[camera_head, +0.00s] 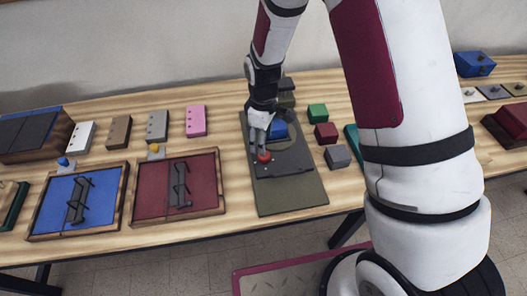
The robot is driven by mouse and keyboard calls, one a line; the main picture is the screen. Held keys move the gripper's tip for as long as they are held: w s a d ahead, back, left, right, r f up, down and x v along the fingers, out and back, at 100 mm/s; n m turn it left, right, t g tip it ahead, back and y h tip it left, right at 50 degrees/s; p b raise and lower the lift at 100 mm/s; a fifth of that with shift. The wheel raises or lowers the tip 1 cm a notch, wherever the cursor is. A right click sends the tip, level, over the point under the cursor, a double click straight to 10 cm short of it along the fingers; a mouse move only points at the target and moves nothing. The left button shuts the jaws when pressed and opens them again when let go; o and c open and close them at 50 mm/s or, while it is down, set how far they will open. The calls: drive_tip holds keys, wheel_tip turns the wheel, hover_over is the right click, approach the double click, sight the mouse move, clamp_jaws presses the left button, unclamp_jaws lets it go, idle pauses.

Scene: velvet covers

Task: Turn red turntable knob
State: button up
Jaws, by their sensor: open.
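A red knob (264,157) sits on a dark plate (285,164) that lies on an olive-green base (292,197) near the middle of the table. My gripper (259,146) points down right at the red knob, its fingers open around or just behind it; I cannot tell whether they touch it. A blue part (278,130) shows on the same base, just right of my gripper. The far part of the base is partly hidden by my gripper and wrist.
A maroon tray (150,194) and a blue tray (53,206) with dark handles stand at left. Green (317,113), dark red (326,133) and grey (338,156) blocks sit close to the base's right. Several switch plates, including a pink one (196,120), line the back. My arm hides the table's right middle.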

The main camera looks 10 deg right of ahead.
wheel_tip(320, 180, down, 7)
drive_tip(key=shift+r+p, duration=0.15)
drive_tip(key=shift+p, duration=0.15)
drive_tip(key=c, duration=1.2)
